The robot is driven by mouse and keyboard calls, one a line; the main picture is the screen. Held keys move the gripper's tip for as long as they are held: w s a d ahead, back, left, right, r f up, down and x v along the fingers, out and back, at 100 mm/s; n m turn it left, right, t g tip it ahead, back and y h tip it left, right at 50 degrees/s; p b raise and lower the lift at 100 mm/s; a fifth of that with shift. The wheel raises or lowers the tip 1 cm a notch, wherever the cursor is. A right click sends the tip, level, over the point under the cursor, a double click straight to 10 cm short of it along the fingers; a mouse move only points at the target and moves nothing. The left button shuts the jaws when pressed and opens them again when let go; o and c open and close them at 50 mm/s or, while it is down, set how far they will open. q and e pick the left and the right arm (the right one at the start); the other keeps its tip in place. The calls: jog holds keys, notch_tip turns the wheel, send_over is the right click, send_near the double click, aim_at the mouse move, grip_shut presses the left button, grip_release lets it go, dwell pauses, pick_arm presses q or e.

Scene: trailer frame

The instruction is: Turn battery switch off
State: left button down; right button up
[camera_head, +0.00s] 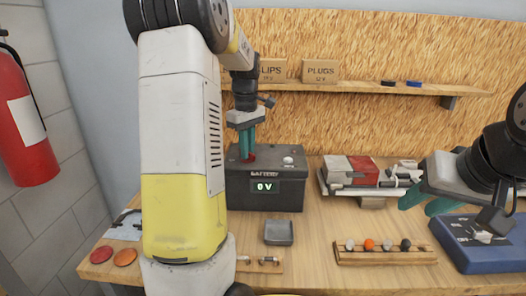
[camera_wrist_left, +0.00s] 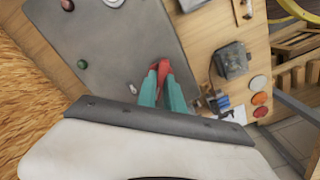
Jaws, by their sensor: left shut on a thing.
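My left gripper (camera_head: 247,150) points down over the left part of the box's top. In the left wrist view its teal fingers (camera_wrist_left: 163,88) are closed around a red switch handle (camera_wrist_left: 164,68), whose tip shows beyond them. The fingers hide part of the handle. My right gripper (camera_head: 427,203) hangs at the right, above the bench and clear of the box. Its teal fingers are apart with nothing between them.
A wooden rack (camera_head: 385,256) with several coloured knobs lies in front at the right. A blue device (camera_head: 485,243) sits under my right arm. A small grey tray (camera_head: 278,232) lies before the battery box. A shelf (camera_head: 360,87) with boxes runs behind.

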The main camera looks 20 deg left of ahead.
pick_arm(q)
jog(key=shift+n, duration=0.3)
jog(key=shift+r, duration=0.1)
jog(key=n, duration=0.3)
jog(key=shift+n, duration=1.1)
jog(key=n, duration=0.3)
jog(key=c, duration=1.4)
grip_release()
jog(key=shift+o, duration=0.2)
jog(key=shift+r, duration=2.95)
